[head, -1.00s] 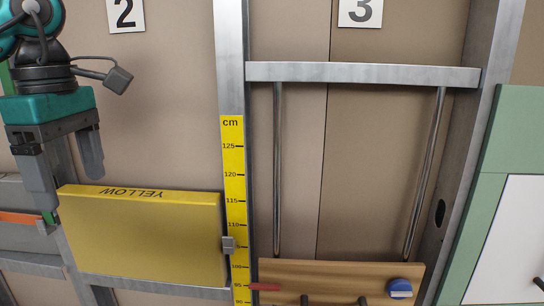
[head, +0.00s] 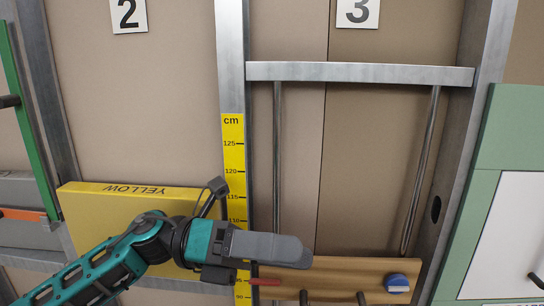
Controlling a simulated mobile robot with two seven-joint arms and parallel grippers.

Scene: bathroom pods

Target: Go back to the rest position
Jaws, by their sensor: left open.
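My left gripper (head: 298,252) comes in from the lower left on its teal arm and points to the right. It is seen side-on, with one grey finger covering the other, and it is open with nothing seen in it. It is in front of the yellow box (head: 85,218) and the lower part of the yellow centimetre scale (head: 234,160), hiding parts of both. Its tip overlaps the upper left edge of the wooden board (head: 345,270) in the picture. I cannot tell how far it is from the board. My right gripper is not in view.
A metal frame (head: 360,73) with two vertical rods stands above the wooden board. The board carries dark pegs, a blue knob (head: 397,283) and a red pointer (head: 265,282). A green-and-white panel (head: 510,135) is at the right.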

